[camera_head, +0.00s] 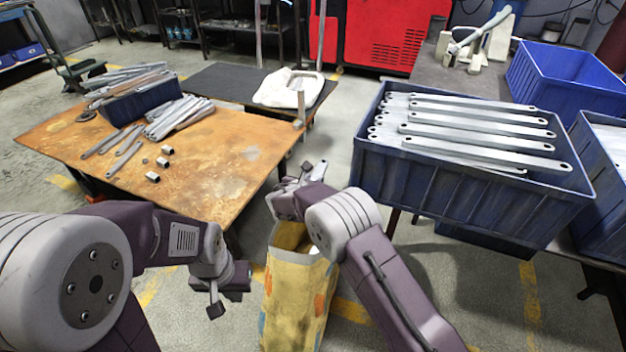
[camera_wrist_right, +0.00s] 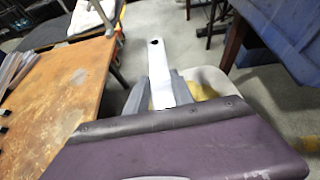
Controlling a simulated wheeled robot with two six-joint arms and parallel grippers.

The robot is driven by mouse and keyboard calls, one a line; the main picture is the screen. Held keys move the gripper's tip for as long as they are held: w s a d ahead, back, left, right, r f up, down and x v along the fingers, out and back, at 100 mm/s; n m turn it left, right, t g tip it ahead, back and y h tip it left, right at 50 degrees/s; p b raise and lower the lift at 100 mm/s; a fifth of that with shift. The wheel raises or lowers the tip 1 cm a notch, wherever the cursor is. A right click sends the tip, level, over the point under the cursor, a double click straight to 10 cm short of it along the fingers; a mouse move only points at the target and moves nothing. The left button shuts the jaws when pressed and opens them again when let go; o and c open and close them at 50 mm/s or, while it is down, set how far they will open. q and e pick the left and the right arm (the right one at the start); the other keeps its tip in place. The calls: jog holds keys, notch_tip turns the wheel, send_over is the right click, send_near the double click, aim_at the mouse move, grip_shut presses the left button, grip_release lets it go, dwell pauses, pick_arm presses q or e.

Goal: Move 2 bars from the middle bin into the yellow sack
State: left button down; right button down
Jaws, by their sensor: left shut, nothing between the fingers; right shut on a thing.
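The yellow sack (camera_head: 290,315) stands open on the floor between the table and the bins, with colored patches on its side. My right gripper (camera_head: 308,176) is above the sack's mouth, shut on a grey metal bar (camera_wrist_right: 160,75). The bar has a hole at its far end and points away from the fingers in the right wrist view. Part of the sack (camera_wrist_right: 203,90) shows behind the fingers there. The middle bin (camera_head: 440,187) is blue and holds several long grey bars (camera_head: 470,132). My left gripper (camera_head: 216,308) is shut and empty, left of the sack.
A rusty work table (camera_head: 215,160) at left carries a small dark bin (camera_head: 142,103), loose bars and small metal parts. More blue bins (camera_head: 560,75) stand at the right. A dark low platform with a white item lies behind the table. Floor shows around the sack.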

notch_tip(320, 180, down, 13)
jog(key=b, duration=0.9)
jog(key=shift+r, duration=0.15)
jog(key=c, duration=1)
grip_release()
jog(key=shift+s, duration=0.1)
jog(key=p+v, duration=0.3)
jog(key=v, duration=0.6)
